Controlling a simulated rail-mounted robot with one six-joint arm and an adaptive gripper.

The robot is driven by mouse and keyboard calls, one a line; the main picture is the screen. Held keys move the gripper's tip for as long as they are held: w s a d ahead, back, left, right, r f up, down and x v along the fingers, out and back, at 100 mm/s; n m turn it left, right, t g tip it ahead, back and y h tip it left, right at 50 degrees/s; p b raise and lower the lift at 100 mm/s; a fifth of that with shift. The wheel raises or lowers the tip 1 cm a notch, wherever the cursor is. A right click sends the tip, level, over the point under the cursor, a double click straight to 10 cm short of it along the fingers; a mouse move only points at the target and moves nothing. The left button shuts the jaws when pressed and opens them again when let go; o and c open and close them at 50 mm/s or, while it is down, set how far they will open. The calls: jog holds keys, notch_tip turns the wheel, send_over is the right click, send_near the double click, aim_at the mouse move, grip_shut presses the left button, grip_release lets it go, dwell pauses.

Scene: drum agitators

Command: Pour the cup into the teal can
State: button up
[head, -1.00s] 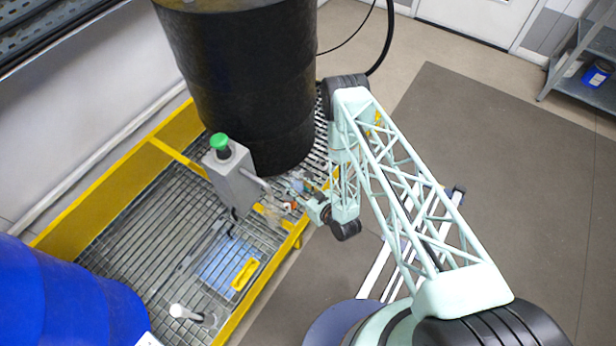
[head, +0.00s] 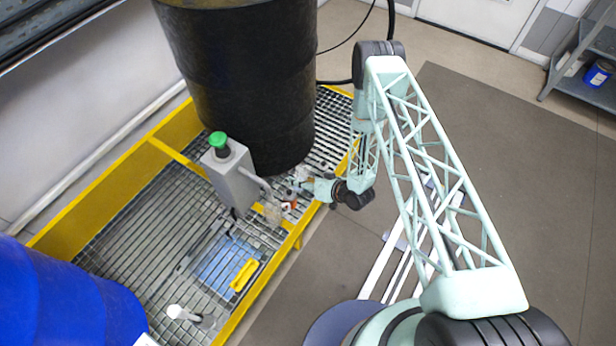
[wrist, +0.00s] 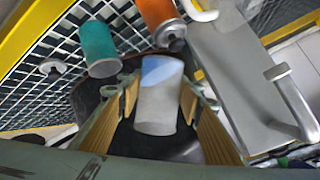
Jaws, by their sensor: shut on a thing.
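My gripper (wrist: 157,112) is shut on a pale grey cup (wrist: 158,108), which sits between its two tan finger pads in the wrist view. A pale blue patch shows at the cup's far end; I cannot tell what is in it. The teal can (wrist: 98,48) stands apart from the cup, up and to its left in the wrist view, over the grating. In the head view my gripper (head: 300,186) is small, at the foot of the black drum, and the cup and teal can are too small to make out there.
An orange can (wrist: 158,18) is close beyond the cup, beside a grey box (head: 230,175) with a green knob and pipe. The black drum (head: 245,90) stands behind on the grating. The yellow frame (head: 225,325) edges the grating. A blue drum (head: 65,300) is at lower left.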

jog(key=shift+w+d+f+g, duration=0.1)
jog(key=shift+w+g, duration=0.15)
jog(key=shift+g, duration=0.05)
jog(key=shift+f+m+g+y+b, duration=0.3)
jog(key=shift+m+g+b, duration=0.2)
jog(key=shift+m, duration=0.1)
jog(key=shift+r, duration=0.1)
jog(key=shift+s+r+m+g, duration=0.1)
jog(key=shift+r+m+g, duration=0.35)
jog(key=shift+g, duration=0.15)
jog(key=shift+f+m+g+y+b, duration=0.3)
jog(key=shift+m+g+y+b, duration=0.1)
jog(key=shift+m+g, duration=0.1)
dwell(0.6)
jog(key=shift+r+m+g, duration=0.35)
jog(key=shift+r+g, duration=0.15)
jog(key=shift+r, duration=0.05)
dwell(0.5)
jog(key=shift+f+y+b, duration=0.3)
jog(key=shift+b, duration=0.4)
jog(key=shift+w+d+f+m+g+y+b, duration=0.15)
jog(key=shift+w+f+m+g+y+b, duration=0.35)
jog(key=shift+b, duration=1.1)
jog(key=shift+w+f+g+b, duration=0.1)
jog(key=shift+f+g+b, duration=0.25)
jog(key=shift+b, duration=0.4)
